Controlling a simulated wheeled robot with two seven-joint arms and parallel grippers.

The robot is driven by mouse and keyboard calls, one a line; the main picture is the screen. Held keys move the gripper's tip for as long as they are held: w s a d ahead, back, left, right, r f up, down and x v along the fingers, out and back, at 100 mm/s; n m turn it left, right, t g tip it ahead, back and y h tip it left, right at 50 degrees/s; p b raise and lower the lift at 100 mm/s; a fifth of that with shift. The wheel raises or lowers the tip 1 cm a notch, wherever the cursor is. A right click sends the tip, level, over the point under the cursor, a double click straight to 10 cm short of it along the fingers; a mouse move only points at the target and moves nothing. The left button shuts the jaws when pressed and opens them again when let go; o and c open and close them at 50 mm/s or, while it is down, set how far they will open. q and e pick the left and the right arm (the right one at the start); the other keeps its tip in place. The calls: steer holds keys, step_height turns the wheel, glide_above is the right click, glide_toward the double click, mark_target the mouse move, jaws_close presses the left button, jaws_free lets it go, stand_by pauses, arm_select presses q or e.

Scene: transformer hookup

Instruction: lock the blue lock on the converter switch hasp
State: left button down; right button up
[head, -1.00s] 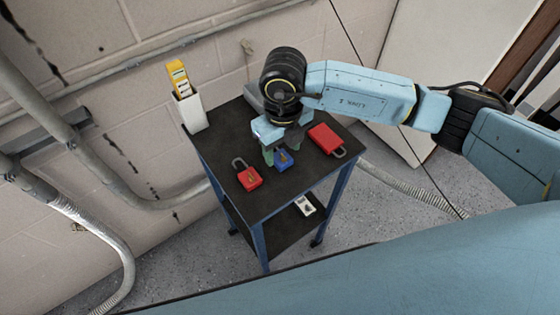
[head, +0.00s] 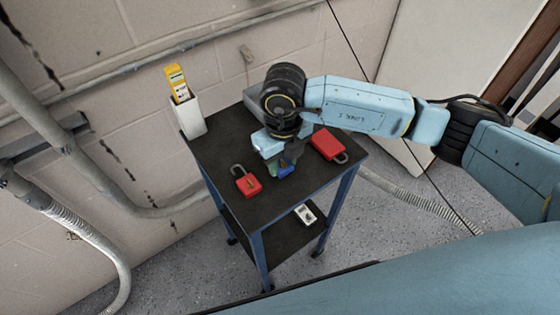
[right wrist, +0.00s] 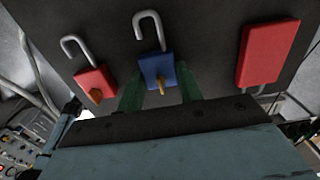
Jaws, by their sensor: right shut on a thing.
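The blue lock (head: 286,170) is on the black top of a small cart. In the right wrist view the blue lock (right wrist: 156,70) shows its open shackle and a brass key in its face. My right gripper (head: 279,170) is shut on the blue lock, with one green finger on each side of its body. In the head view the gripper partly covers the lock. I cannot tell whether the lock is lifted off the top. The converter switch hasp is not in view. My left gripper is not in view.
A red padlock with a key (head: 249,185) lies left of the blue lock, and a larger red padlock (head: 327,144) lies to the right. A white holder (head: 192,116) with yellow tags stands at the cart's back left corner. A white device (head: 305,214) is on the lower shelf.

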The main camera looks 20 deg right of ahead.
steer(key=shift+r, duration=0.1)
steer(key=shift+c, duration=0.3)
steer(key=shift+r, duration=0.25)
steer(key=shift+r+p, duration=1.6)
steer(key=shift+r, duration=0.45)
steer(key=shift+r+p, duration=0.35)
steer(key=shift+r, duration=0.2)
steer(key=shift+r, duration=0.1)
